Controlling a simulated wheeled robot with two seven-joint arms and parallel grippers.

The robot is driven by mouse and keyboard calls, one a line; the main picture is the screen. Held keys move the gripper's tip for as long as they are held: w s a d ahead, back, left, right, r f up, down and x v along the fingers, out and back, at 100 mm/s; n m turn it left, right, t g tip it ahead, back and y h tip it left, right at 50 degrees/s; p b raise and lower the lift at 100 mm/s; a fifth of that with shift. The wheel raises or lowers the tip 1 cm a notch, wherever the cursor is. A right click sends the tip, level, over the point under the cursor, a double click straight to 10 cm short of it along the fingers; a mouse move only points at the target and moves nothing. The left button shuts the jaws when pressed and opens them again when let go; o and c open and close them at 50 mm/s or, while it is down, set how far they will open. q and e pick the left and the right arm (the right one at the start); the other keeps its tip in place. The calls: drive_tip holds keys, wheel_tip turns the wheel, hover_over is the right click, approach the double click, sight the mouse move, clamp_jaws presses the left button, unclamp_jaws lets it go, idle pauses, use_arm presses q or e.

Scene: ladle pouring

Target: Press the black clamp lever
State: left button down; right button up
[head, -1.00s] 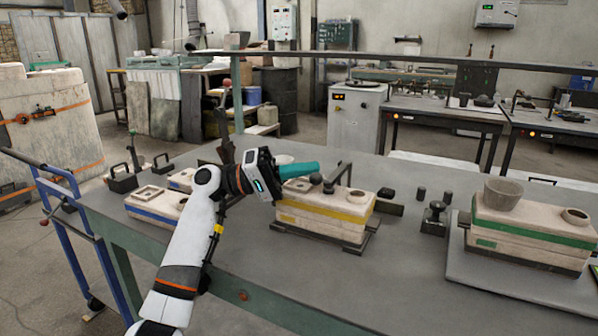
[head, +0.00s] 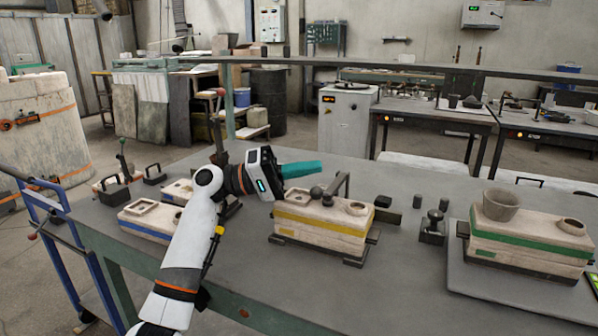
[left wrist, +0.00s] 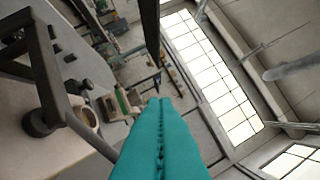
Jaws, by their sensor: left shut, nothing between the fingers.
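A black clamp lever (head: 343,184), a dark bar with round knobs (head: 316,192) beside it, is on the pale mould block (head: 320,226) with the yellow stripe, in the middle of the head view. My left gripper (head: 318,166) is shut and empty, its teal fingers pointing right, just above and behind the knobs in the picture. No contact with the lever shows. In the left wrist view the teal fingers (left wrist: 160,135) are together, and a dark bar frame (left wrist: 45,70) with a round knob is at left. My right gripper is not in view.
A green-striped mould block (head: 525,243) with a grey cup (head: 501,204) stands at right on a tray. A blue-striped mould (head: 145,222) is behind my left forearm. A small black fixture (head: 432,226) stands between the moulds. The table front is clear.

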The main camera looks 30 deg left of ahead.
use_arm(q)
drive_tip(key=shift+w+a, duration=0.15)
drive_tip(key=shift+a, duration=0.55)
drive_tip(key=w+f+b+v, duration=0.1)
drive_tip(key=v, duration=0.7)
drive_tip(key=shift+a, duration=0.3)
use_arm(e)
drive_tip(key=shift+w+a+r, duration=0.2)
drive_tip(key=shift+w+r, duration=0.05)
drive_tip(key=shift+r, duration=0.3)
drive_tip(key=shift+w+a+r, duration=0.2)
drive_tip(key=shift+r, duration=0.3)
use_arm(q)
drive_tip(key=shift+s, duration=0.15)
